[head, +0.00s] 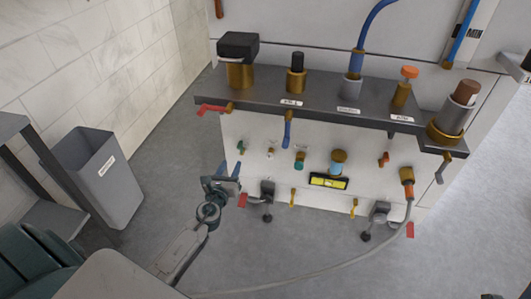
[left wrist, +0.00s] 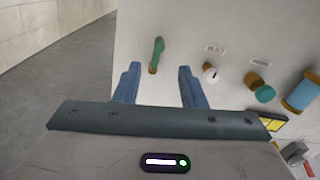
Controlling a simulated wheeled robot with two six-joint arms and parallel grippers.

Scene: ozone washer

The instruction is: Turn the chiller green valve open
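The green valve (head: 241,147) is a small green lever on the left of the white panel. In the left wrist view the green valve (left wrist: 156,54) stands nearly upright, its top leaning slightly right. My left gripper (head: 222,174) is in front of the panel's left part, just below and left of the valve in the head view. In the left wrist view its two blue fingers (left wrist: 158,69) are wide apart and empty. The lever's lower end shows between the fingertips. I cannot tell how far beyond them it is. My right gripper is not in view.
A white knob (left wrist: 210,75) and a teal knob (left wrist: 261,88) sit right of the valve. A dark shelf (head: 320,104) with a red lever (head: 213,108) juts out above. A grey bin (head: 105,180) stands left. A hose (head: 340,262) crosses the floor.

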